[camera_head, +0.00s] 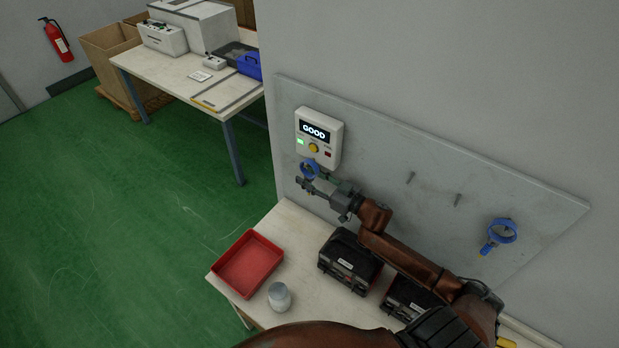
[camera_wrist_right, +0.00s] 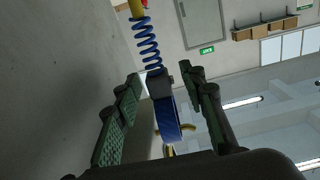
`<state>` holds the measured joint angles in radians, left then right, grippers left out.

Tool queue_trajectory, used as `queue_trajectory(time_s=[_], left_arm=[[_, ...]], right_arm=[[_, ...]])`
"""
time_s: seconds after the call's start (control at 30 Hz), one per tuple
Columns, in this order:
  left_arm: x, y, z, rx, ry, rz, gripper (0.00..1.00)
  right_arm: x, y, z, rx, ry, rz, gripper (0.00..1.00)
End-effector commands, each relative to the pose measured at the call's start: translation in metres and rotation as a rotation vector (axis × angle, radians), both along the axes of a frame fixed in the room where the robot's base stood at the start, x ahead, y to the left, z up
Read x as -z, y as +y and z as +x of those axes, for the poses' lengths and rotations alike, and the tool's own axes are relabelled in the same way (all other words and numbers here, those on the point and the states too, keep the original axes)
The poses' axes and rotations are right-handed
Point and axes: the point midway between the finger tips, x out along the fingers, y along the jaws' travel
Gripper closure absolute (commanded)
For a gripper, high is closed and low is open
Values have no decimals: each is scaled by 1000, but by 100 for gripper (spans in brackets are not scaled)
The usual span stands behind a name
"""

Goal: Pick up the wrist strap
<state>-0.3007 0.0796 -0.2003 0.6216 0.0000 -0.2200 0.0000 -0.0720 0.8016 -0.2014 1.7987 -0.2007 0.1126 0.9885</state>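A blue wrist strap (camera_head: 309,169) hangs on the grey wall panel just below the white tester box (camera_head: 320,136), whose screen reads GOOD. My right gripper (camera_head: 309,184) is at this strap, partly in front of it. In the right wrist view the strap (camera_wrist_right: 167,118), with its black clasp and blue coiled cord (camera_wrist_right: 149,45), lies between the two spread fingers of my right gripper (camera_wrist_right: 162,78). Gaps show beside the strap, so the gripper looks open. A second blue strap (camera_head: 502,231) with a yellow end hangs at the panel's right. My left gripper is out of view.
The bench below holds a red tray (camera_head: 247,263), a grey-white jar (camera_head: 279,297) and black cases (camera_head: 349,261). Two bare pegs (camera_head: 409,178) stick out of the panel. Another table (camera_head: 180,77) with equipment stands behind; green floor is clear to the left.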

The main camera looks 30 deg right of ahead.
Motion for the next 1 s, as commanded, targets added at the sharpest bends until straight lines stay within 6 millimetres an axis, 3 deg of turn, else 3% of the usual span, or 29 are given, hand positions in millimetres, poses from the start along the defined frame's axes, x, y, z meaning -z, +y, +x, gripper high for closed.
queue_trajectory(time_s=[0.2,0.73,1.0], left_arm=[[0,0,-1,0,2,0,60],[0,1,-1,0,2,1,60],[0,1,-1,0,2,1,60]], right_arm=[[1,0,0,1,1,0,63],[0,-1,0,1,0,0,100],[0,-1,0,1,0,-1,100]])
